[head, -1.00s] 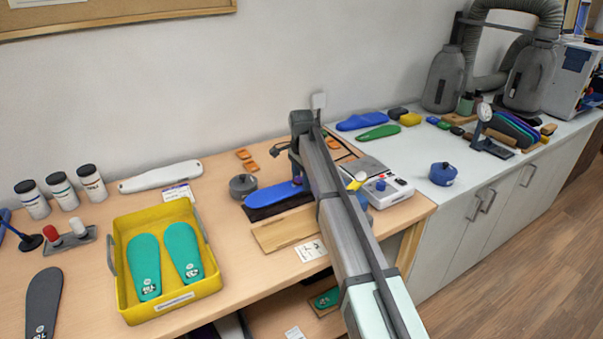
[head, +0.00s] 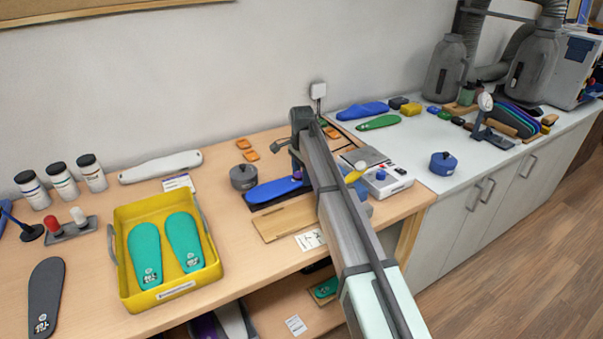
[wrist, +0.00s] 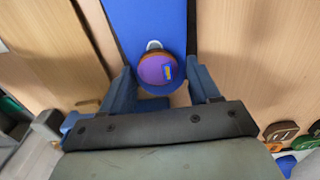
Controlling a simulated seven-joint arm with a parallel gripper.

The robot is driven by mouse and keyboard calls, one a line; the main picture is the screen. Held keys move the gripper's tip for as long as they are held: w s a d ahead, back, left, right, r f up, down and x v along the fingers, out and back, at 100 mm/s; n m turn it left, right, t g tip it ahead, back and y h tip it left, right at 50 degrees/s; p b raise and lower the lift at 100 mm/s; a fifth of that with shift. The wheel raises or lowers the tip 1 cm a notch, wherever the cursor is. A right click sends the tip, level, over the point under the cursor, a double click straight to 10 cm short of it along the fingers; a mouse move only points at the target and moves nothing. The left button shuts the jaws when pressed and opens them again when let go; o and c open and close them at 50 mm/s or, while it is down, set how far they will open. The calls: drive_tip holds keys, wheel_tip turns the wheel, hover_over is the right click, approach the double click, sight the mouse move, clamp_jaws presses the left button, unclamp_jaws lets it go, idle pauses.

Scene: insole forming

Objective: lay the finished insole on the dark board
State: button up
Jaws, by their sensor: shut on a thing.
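The blue insole (head: 272,189) lies over the dark board (head: 250,206) on the wooden bench, and only a thin dark edge of the board shows. In the wrist view the blue insole (wrist: 150,25) runs away from me, with a purple and brown round patch at its near end. My gripper (wrist: 160,88) is shut on that near end, one blue finger on each side. A dark strip of the board (wrist: 99,35) shows left of the insole. Whether the insole fully rests on the board is hard to tell. In the head view my arm hides most of the gripper.
A wooden board (head: 285,222) lies in front. A grey round pot (head: 243,177) stands close left, and a white device (head: 385,182) stands right. A yellow tray (head: 130,285) with two green insoles is at the left. Orange blocks (head: 247,150) lie behind.

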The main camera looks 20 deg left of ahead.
drive_tip(key=shift+f, duration=0.3)
idle(0.4)
drive_tip(key=o, duration=1.3)
drive_tip(key=shift+r, duration=4)
